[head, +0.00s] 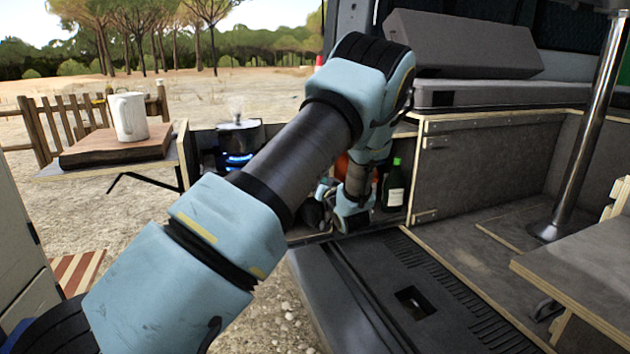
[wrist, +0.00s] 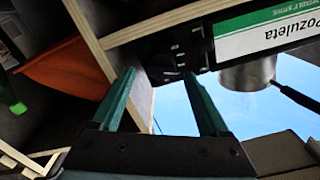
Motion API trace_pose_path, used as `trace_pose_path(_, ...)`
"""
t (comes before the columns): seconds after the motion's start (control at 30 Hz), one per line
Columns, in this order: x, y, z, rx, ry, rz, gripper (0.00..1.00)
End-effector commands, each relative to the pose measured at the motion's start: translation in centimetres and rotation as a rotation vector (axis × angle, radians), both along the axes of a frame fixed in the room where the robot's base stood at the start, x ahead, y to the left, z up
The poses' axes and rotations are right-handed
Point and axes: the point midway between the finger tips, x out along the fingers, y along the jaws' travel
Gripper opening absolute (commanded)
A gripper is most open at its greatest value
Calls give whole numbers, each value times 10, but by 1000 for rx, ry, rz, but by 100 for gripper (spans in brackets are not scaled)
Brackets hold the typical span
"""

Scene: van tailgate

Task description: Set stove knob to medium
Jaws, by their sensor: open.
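The stove (wrist: 163,56) shows in the wrist view as a dark body with small dark parts ahead of my fingers. I cannot clearly make out the knob or its setting. The pot also shows in the wrist view as a metal body (wrist: 248,75) with a dark handle. My gripper (wrist: 160,74) is open, its two green fingers apart with nothing held between them. In the head view my gripper (head: 319,207) is small and partly hidden by my arm, near the low shelf.
A plywood edge (wrist: 92,45) runs close beside the left finger. A white and green label reading "Pozuleta" (wrist: 265,35) is at upper right. A green bottle (head: 394,188) stands right of my wrist.

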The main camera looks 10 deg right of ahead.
Motion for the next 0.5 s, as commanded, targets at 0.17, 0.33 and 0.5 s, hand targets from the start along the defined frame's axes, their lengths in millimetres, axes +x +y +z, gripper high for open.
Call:
trace_pose_path(0.17,-35,-5,-2,1,1,-3,79)
trace_pose_path(0.33,-68,-10,-1,1,0,-3,79)
trace_pose_path(0.5,-88,-12,-1,1,0,-1,79)
